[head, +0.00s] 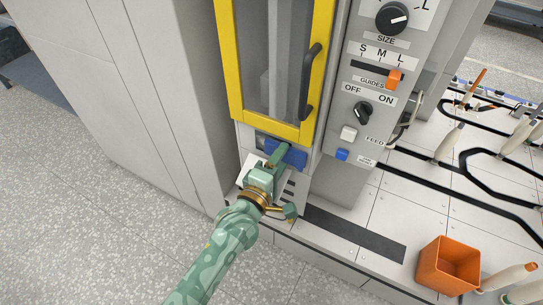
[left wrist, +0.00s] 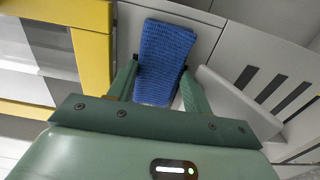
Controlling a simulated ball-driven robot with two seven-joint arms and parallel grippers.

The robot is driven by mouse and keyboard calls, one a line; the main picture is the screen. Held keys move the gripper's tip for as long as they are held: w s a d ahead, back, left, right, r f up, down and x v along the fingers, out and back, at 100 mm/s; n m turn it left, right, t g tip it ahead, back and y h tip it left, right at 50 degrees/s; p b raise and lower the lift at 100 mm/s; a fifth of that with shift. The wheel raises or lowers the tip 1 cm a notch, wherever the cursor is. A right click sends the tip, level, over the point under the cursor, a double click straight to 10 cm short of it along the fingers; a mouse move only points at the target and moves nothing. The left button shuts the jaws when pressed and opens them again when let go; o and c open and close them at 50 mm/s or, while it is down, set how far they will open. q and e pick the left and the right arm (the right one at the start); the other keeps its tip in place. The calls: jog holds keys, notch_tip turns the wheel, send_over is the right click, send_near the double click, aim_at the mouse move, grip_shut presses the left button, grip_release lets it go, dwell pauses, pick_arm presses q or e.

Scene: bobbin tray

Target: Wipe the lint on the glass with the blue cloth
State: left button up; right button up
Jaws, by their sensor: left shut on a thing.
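The blue cloth (head: 293,156) is held in my left gripper (head: 277,152), just below the bottom bar of the yellow door frame (head: 281,127). In the left wrist view the ribbed blue cloth (left wrist: 165,50) sits between the two green fingers of my left gripper (left wrist: 160,72), which are shut on it. Whether the cloth touches the grey panel behind it I cannot tell. The glass (head: 262,75) is the dark pane inside the yellow frame, above the cloth. I cannot make out lint on it. My right gripper is not in view.
A dark handle (head: 310,82) sticks out on the door's right side. Right of it is a control panel with a black knob (head: 392,18) and an orange slider (head: 394,79). An orange bin (head: 448,266) stands on the white deck at lower right. A tall grey cabinet (head: 140,70) stands left.

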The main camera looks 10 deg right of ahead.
aim_at(256, 139)
pick_arm(q)
jog(key=shift+s+d+r, duration=0.15)
jog(key=shift+s+d, duration=0.1)
jog(key=shift+d, duration=0.15)
jog(key=shift+s, duration=0.1)
jog(key=shift+w+a, duration=1.15)
jog(key=shift+a, duration=0.25)
jog(key=shift+w+a+b, duration=0.2)
jog(key=shift+w+a, duration=0.35)
jog(key=shift+a, duration=0.3)
jog(key=shift+w+a+b, duration=0.2)
jog(key=shift+w+a, duration=0.4)
jog(key=shift+a, duration=0.25)
jog(key=shift+w+a+b, duration=0.2)
jog(key=shift+w+a, duration=0.35)
jog(key=shift+a, duration=0.3)
